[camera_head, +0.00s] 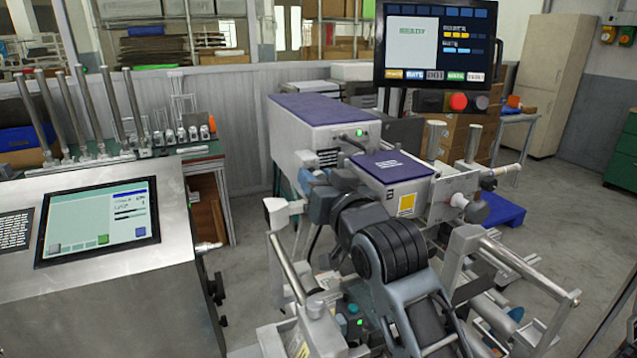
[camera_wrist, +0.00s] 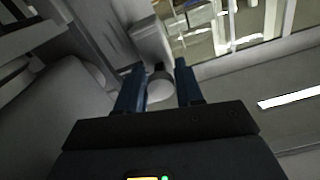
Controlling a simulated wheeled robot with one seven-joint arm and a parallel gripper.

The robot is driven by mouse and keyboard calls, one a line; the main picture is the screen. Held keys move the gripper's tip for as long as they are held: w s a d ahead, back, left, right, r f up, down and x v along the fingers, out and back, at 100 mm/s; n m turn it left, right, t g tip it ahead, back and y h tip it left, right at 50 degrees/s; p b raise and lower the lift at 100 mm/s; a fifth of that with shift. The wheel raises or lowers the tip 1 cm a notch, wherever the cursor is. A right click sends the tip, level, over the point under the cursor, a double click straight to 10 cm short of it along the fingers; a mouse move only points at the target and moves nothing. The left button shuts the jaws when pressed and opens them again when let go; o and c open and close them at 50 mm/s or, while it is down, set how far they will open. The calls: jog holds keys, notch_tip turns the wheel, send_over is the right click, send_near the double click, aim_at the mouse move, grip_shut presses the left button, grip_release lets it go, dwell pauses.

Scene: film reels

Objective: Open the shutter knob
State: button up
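In the wrist view, my gripper (camera_wrist: 160,80) is open, its two dark blue fingers apart. A pale grey rounded piece (camera_wrist: 160,92), which looks like the shutter knob, shows in the gap between the fingers, below a light grey block (camera_wrist: 150,40). I cannot tell whether the fingers touch it or how deep it sits between them. In the head view, my arm reaches up to the grey machine with purple covers (camera_head: 318,109).
A monitor (camera_head: 420,45) with a red button (camera_head: 458,102) stands above the machine. Metal rollers and bars (camera_head: 520,262) stick out at the right. A steel console (camera_head: 130,300) with a screen stands at the left. Open floor (camera_head: 250,210) lies between console and machine.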

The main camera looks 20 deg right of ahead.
jog(key=o, duration=0.3)
jog(key=s+b, duration=0.2)
jog(key=s, duration=0.5)
jog(key=shift+s, duration=0.4)
jog(key=shift+f, duration=0.1)
